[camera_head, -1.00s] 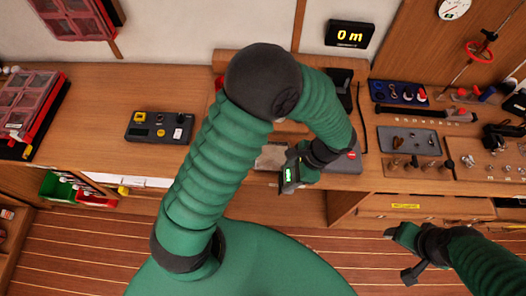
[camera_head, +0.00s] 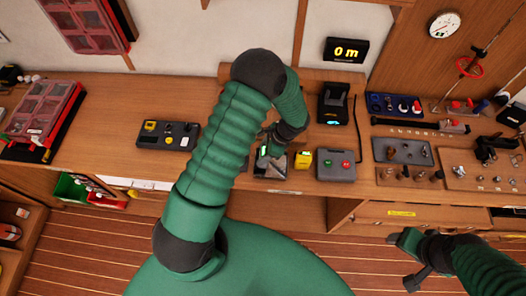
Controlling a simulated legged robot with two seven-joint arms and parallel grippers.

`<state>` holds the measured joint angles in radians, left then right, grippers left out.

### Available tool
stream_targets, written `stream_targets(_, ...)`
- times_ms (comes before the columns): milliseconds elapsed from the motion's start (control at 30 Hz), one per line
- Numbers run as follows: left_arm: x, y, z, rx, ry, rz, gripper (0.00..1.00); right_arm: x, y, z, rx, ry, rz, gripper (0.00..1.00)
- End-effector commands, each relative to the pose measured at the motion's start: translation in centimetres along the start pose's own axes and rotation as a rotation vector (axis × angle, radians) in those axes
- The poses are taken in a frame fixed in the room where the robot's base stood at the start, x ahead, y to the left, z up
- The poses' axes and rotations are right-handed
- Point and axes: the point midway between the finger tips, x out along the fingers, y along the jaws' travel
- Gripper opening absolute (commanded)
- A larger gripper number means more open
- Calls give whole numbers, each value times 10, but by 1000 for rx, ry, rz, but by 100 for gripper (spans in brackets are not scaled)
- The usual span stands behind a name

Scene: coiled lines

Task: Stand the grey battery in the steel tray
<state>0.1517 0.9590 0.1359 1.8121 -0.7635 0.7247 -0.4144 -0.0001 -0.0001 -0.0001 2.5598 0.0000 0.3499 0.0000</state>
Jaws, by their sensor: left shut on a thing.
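My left gripper (camera_head: 270,147) is low over the steel tray (camera_head: 271,172) near the front of the bench. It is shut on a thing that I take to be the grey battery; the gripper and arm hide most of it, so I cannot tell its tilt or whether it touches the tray. My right gripper (camera_head: 404,258) is open and empty, in front of the drawers at the lower right.
A yellow block (camera_head: 303,159) and a grey button box (camera_head: 336,164) stand just right of the tray. A black device (camera_head: 334,103) is behind. A control box (camera_head: 168,134) is to the left.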

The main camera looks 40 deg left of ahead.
Motion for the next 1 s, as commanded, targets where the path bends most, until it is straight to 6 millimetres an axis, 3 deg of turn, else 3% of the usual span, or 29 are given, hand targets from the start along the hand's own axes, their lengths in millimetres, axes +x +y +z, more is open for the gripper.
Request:
stream_targets(33, 9, 8, -9, 6, 16, 14, 0, 4, 0, 1, 0, 0, 0, 66)
stream_targets(333, 18, 2, -4, 3, 20, 14, 0, 9, 0, 2, 0, -1, 0, 66)
stream_targets(367, 18, 2, -4, 3, 21, 14, 51, 9, 0, 2, 0, -1, 0, 66)
stream_targets(500, 14, 4, -4, 2, 19, 11, 69, 7, 0, 2, 0, -1, 0, 66)
stream_targets(833, 8, 5, -7, 3, 13, 9, 72, 5, 0, 1, 0, -1, 0, 66)
stream_targets(1000, -12, 2, -4, 1, 19, 6, 72, 9, 0, 2, 0, 0, 0, 66)
